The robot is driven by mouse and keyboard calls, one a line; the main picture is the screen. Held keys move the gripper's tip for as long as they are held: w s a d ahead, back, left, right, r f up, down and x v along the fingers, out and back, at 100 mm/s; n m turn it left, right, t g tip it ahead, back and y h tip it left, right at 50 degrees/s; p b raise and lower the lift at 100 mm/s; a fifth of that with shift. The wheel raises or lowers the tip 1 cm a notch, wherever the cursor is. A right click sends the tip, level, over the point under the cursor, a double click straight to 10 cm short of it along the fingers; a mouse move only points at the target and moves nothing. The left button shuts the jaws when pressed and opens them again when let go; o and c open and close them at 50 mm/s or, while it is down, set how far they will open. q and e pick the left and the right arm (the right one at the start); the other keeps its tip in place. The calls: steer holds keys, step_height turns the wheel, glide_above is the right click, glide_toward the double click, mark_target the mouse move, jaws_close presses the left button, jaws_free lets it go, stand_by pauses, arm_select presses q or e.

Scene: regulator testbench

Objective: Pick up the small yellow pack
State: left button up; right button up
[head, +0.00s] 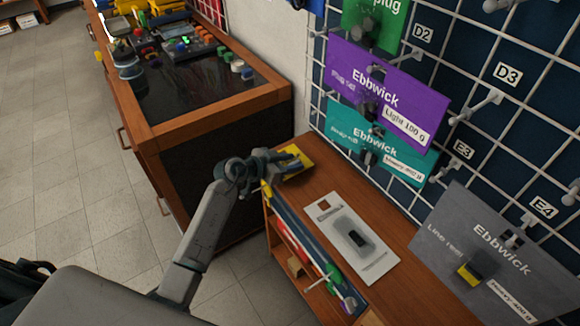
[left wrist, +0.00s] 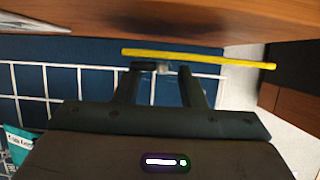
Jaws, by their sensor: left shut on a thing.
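The small yellow pack (head: 297,161) is at the far left end of the wooden shelf top in the head view. My left gripper (head: 270,163) is at its left side and shut on it. In the left wrist view the pack (left wrist: 235,62) shows edge-on as a thin yellow strip across the tips of the left fingers (left wrist: 165,75). The wooden surface lies close beside the strip. I cannot tell whether the pack touches the wood. My right gripper is not in view.
A white blister pack (head: 350,240) lies on the wooden shelf top (head: 322,180). A wire grid wall (head: 478,105) with hanging Ebbwick packs, one purple (head: 350,82), one teal (head: 345,143) and one grey (head: 450,235), rises to the right. A dark-topped bench (head: 190,105) stands behind.

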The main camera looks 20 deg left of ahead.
arm_select(q)
steer(key=s+d+r, duration=0.2)
steer(key=s, duration=1.3)
steer(key=shift+s+d+r, duration=0.2)
steer(key=shift+s+r, duration=0.1)
steer(key=shift+s, duration=0.1)
